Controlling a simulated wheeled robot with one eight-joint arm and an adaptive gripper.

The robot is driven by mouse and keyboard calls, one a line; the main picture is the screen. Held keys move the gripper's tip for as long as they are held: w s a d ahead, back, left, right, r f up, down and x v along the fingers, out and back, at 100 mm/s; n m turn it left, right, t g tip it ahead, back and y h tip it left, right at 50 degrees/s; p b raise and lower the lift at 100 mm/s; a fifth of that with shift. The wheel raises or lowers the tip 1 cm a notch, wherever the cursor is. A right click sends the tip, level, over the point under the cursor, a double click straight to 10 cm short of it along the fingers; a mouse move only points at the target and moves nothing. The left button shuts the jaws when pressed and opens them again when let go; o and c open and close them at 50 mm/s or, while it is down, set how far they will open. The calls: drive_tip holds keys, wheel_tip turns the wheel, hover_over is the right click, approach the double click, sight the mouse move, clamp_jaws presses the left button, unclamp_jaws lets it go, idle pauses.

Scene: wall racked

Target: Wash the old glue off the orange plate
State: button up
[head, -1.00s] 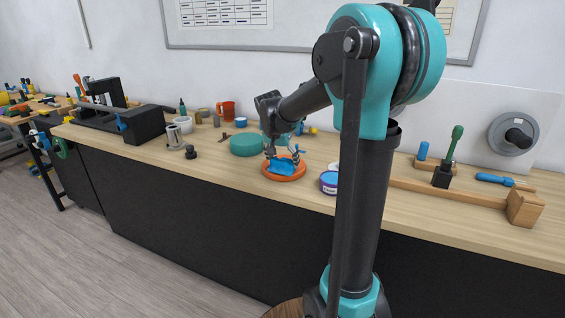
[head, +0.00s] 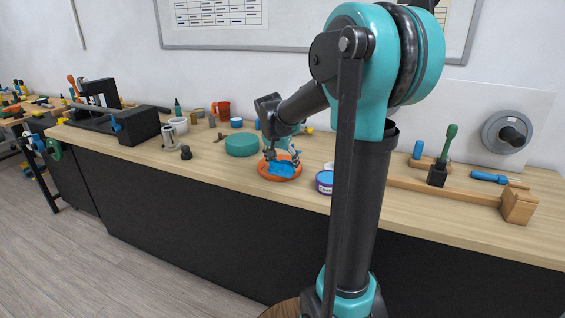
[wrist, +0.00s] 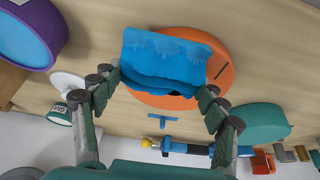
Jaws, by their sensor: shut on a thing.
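The orange plate (head: 264,174) lies on the workbench, and its rim shows around a blue cloth (head: 281,168). In the wrist view, part of the orange plate (wrist: 218,62) shows behind the blue cloth (wrist: 165,58), with a dark line near its edge. My gripper (head: 281,158) is over the plate. In the wrist view, my gripper (wrist: 160,86) has its fingers on either side of the cloth and is shut on it. The cloth covers much of the plate, so I cannot tell how much glue is there.
A round teal thing (head: 242,145) stands left of the plate. Cups, including an orange one (head: 222,110), stand behind. The front bench edge is close to the plate.

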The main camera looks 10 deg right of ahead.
drive_tip(key=shift+f, duration=0.1)
idle(0.7)
drive_tip(key=shift+w+a, duration=0.5)
drive_tip(key=shift+a, duration=0.2)
drive_tip(key=shift+w+a+f, duration=0.1)
drive_tip(key=shift+w+a, duration=0.35)
drive_tip(key=shift+a, duration=0.15)
drive_tip(key=shift+w+a, duration=0.4)
drive_tip(key=shift+a, duration=0.2)
drive_tip(key=shift+a, duration=0.1)
